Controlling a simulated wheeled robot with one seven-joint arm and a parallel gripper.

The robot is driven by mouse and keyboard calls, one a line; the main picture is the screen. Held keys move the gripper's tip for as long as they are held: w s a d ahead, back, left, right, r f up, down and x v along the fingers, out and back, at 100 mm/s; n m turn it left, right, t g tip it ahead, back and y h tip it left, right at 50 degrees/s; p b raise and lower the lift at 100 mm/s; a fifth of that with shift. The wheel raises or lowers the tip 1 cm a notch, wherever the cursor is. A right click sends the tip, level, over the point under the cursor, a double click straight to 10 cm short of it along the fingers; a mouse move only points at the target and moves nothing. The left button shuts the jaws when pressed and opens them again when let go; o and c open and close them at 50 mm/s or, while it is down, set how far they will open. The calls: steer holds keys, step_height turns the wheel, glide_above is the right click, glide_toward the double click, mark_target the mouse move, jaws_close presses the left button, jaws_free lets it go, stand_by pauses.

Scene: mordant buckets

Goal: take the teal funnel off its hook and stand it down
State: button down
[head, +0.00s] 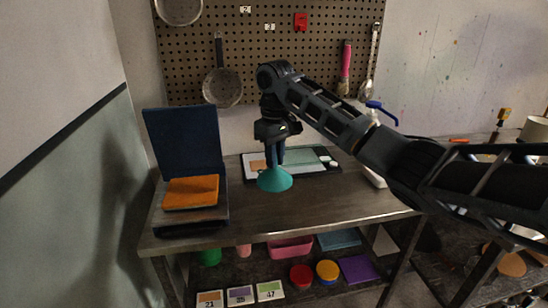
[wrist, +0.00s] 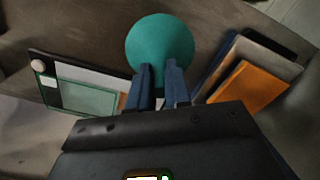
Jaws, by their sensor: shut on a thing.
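The teal funnel (head: 275,180) is in my gripper (head: 274,158), wide mouth down, over the middle of the metal bench (head: 330,205). In the wrist view the funnel's round cone (wrist: 160,42) shows just beyond the two fingertips (wrist: 159,72), which are closed on its narrow end. The spout is hidden between the fingers. I cannot tell whether the rim touches the bench top or hangs just above it. The pegboard (head: 270,50) stands behind, with no funnel on it.
An open dark blue case (head: 182,140) with an orange block (head: 190,192) stands at the left. A flat tray (head: 310,162) lies behind the funnel. A blue-topped bottle (head: 378,112) is to the right. The bench front is clear. Several pans and brushes hang on the pegboard.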

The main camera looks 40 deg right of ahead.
steer(key=shift+f+b, duration=2.75)
steer(key=shift+f, duration=1.4)
steer(key=c, duration=1)
jaws_free()
step_height(320, 180, up, 8)
steer(key=shift+f, duration=0.1)
steer(key=shift+s, duration=0.1)
